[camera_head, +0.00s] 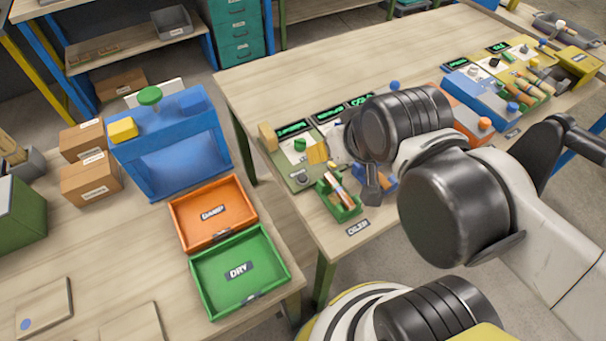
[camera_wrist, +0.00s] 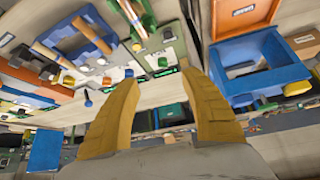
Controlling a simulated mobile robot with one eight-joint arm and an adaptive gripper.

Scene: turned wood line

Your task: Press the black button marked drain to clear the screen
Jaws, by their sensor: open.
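My gripper (camera_wrist: 160,78) shows in the wrist view as two yellow fingers, spread apart with nothing between them. In the head view my arm covers much of the middle of the bench, and yellow finger parts (camera_head: 317,152) show near the green panel. The green panel (camera_head: 290,168) stands at the bench's near left end, with a lit dark screen (camera_head: 293,129) behind it. A small dark round control (camera_head: 303,179) sits on its front part. Another dark control (camera_head: 494,62) is on a far-right panel. I cannot read a drain mark on either, nor the screen text.
A green holder (camera_head: 338,212) with wooden pieces stands in front of the green panel. Blue, orange and yellow stations (camera_head: 578,61) line the bench to the right. An orange tray (camera_head: 176,221), a green tray (camera_head: 199,290) and a blue machine (camera_head: 135,160) stand on the left table.

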